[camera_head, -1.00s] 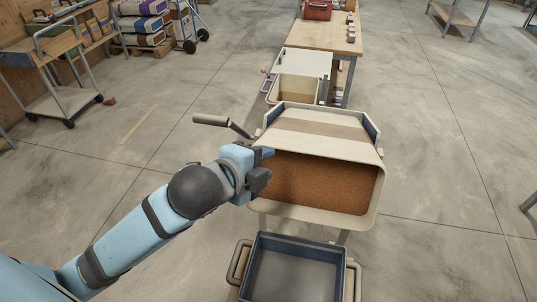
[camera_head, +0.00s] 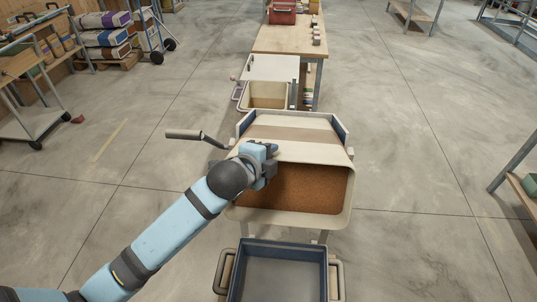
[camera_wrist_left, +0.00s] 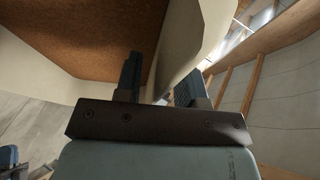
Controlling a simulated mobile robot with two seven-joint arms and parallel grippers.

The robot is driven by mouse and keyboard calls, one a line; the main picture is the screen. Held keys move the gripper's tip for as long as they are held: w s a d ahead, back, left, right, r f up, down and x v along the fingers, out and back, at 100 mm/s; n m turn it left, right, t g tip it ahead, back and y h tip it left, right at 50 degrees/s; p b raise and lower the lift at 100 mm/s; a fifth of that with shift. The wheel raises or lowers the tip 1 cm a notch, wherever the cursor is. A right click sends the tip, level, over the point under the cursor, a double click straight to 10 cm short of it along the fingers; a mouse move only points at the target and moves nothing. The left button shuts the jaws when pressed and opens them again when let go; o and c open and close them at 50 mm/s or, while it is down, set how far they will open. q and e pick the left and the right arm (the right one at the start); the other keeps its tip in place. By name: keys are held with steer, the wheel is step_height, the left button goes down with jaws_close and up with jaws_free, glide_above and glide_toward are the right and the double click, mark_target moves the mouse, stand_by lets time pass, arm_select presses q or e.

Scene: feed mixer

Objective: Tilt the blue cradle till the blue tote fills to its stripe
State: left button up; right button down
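The cradle is a cream bin (camera_head: 300,149) with blue side panels (camera_head: 340,132). Its open mouth faces me, and brown granular feed (camera_head: 305,188) shows inside. The blue tote (camera_head: 284,252) stands below and in front of the mouth. Its grey floor looks bare, and I cannot make out a stripe. My left gripper (camera_head: 270,162) is at the left side of the bin's mouth. In the left wrist view, the fingers of my left gripper (camera_wrist_left: 160,85) stand apart, with the bin's cream wall (camera_wrist_left: 184,45) between or just beyond them. My right gripper is not in view.
A crank handle (camera_head: 196,137) sticks out left of the cradle. Grey handles (camera_head: 338,276) flank the tote. A wooden bench (camera_head: 290,38) with a red box (camera_head: 283,12) and a small cream bin (camera_head: 268,95) stand behind. Open floor lies left and right.

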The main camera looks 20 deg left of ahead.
arm_select(q)
steer(key=shift+c, duration=0.4)
jaws_close()
stand_by(1.1)
